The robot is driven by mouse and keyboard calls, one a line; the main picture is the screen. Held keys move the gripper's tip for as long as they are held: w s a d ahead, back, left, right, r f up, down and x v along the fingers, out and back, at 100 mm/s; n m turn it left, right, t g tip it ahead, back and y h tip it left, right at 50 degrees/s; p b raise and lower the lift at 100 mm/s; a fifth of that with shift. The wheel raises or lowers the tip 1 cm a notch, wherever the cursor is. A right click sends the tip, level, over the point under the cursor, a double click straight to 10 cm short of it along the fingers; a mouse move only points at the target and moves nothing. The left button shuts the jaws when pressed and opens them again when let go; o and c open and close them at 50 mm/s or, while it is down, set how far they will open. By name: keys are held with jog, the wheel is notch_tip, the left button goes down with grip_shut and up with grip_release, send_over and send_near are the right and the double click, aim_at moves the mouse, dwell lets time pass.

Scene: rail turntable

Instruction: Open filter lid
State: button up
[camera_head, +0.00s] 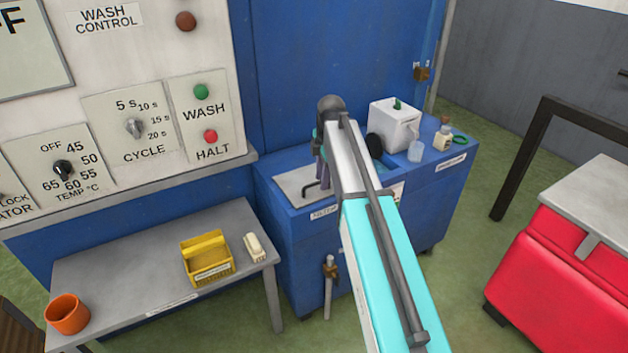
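The filter lid (291,184) is a grey plate on top of the blue cabinet (300,255), above a label reading FILTER. It appears to lie flat. A dark bent handle (311,187) stands at its right part. My gripper (323,178) points down beside the handle, just to its right in the picture. My arm hides most of the gripper and the right part of the lid. I cannot tell whether the fingers touch the handle or whether they are open.
A white box (394,125), a clear cup (415,151) and a small bottle (443,135) stand right of my arm. A grey table (150,265) at left holds a yellow basket (207,258), a brush (254,246) and an orange pot (67,313). A control panel (140,60) rises behind.

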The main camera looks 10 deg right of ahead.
aim_at(317, 184)
notch_tip(317, 184, up, 9)
jog(key=w+n, duration=0.2)
jog(key=shift+w+d+t, duration=0.15)
jog(key=shift+w+t, duration=0.25)
jog(key=shift+f, duration=0.3)
jog(key=shift+w+a+f+p, duration=0.15)
jog(key=shift+w+f+p, duration=0.25)
jog(key=shift+f, duration=1.8)
jog(key=shift+w+a+f+p, duration=0.1)
jog(key=shift+w+f+p, duration=0.3)
jog(key=shift+f, duration=1.85)
jog(key=shift+w+a+f+p, duration=0.15)
jog(key=shift+w+f+p, duration=0.25)
jog(key=shift+f, duration=1.8)
jog(key=shift+c, duration=0.2)
grip_shut()
